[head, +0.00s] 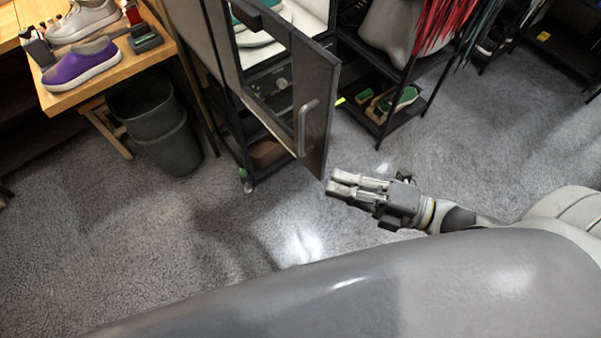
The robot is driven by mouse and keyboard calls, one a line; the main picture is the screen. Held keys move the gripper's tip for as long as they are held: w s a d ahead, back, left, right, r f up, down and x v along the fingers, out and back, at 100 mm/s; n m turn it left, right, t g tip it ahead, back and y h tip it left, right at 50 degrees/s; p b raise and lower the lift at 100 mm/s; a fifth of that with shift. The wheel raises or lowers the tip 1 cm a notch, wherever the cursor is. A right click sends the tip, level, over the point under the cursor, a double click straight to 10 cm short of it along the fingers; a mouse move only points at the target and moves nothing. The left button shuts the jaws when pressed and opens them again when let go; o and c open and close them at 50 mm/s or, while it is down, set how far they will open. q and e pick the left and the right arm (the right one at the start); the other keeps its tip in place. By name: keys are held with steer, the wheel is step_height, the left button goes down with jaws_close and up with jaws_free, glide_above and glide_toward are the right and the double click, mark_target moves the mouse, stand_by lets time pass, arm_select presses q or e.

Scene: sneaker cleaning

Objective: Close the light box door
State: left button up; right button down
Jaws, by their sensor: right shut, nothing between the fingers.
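The light box (205,30) stands at the top centre on a dark wheeled frame. Its dark-framed door (318,100) with a window is swung open towards me, and a grey bar handle (303,125) sits near its free edge. Through the opening I see a bright white interior with a pale shoe (257,38) partly hidden by the door. My right gripper (334,184) is shut and empty, just right of and below the door's lower free corner, apart from the handle. My left gripper is not in view.
A black rack (372,125) with shoes stands right of the door. Grey carpet (130,240) is clear in front.

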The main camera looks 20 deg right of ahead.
steer(key=w+a+r+p, duration=0.1)
steer(key=w+a+p, duration=0.2)
steer(key=w+a, duration=0.2)
steer(key=shift+w+a+n+y, duration=0.15)
steer(key=shift+w+n+y, duration=0.15)
steer(key=shift+w, duration=1.05)
